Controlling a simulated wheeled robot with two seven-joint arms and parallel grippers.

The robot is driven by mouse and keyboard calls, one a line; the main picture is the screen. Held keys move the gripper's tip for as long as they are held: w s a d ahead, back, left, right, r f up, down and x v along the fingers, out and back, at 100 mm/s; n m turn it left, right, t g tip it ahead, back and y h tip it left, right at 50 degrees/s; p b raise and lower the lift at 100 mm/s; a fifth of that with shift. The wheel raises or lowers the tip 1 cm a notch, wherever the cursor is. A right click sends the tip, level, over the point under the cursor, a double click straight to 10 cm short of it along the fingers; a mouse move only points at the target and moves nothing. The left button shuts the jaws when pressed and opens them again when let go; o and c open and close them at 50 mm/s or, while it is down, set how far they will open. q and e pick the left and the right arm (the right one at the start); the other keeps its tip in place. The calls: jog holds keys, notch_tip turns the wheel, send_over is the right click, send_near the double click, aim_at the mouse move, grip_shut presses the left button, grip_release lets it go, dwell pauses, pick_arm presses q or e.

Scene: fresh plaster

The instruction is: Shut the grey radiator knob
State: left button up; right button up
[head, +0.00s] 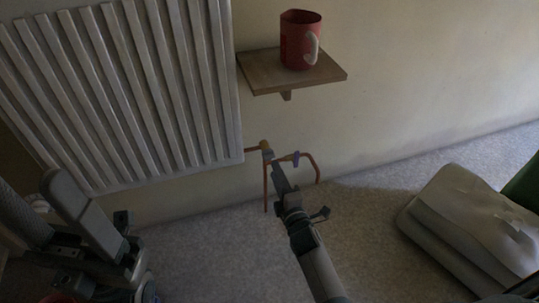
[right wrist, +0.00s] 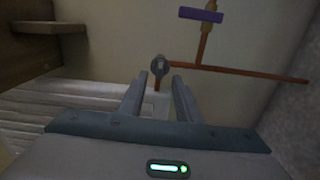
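The grey radiator knob (right wrist: 159,66) shows in the right wrist view, small and rounded, on a short copper pipe stub. My right gripper (right wrist: 158,80) is open, with one finger to each side of the knob in that picture. The knob looks level with or just beyond the fingertips; I cannot tell whether they touch it. In the head view my right gripper (head: 272,163) reaches the pipes at the radiator's lower right corner and mostly hides the knob. The white ribbed radiator (head: 130,95) hangs on the wall. My left arm is folded at lower left, its fingers not discernible.
A purple lever (head: 295,158) sits on copper pipework (head: 315,170) just right of my right gripper; it also shows in the wrist view (right wrist: 201,14). A wooden shelf (head: 258,76) above bears a red mug (head: 299,42). A pale cushion-like object (head: 470,225) lies right. Carpet between is clear.

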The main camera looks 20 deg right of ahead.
jog(key=s+p, duration=0.1)
jog(key=s, duration=0.5)
jog(key=shift+s+d+p, duration=0.15)
jog(key=shift+s+p, duration=0.2)
dwell(0.4)
